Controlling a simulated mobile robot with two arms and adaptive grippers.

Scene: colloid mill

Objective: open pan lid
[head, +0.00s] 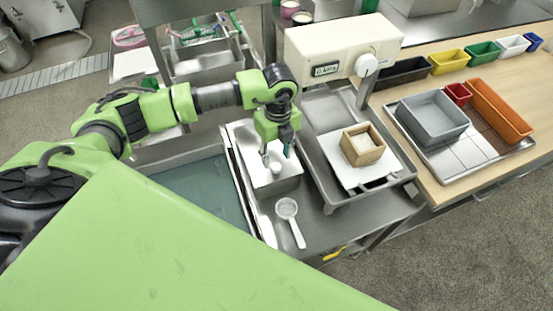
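A rectangular steel pan (279,188) stands on the metal counter in the middle of the head view. A pale flat lid (247,138) lies on top of it, with a small white knob (275,168). My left gripper (277,153) comes down from above over the lid. Its two fingers are spread apart, with the fingertips just above and around the knob. I cannot tell whether they touch it. Part of the lid is hidden behind the gripper. My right gripper is not in view.
A white scoop (289,217) lies in front of the pan. A water-filled basin (205,190) is to the left. To the right stands a scale (340,55) with a wooden box (362,144) on its platform. Further right are a grey bin (432,117) and an orange bin (500,110).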

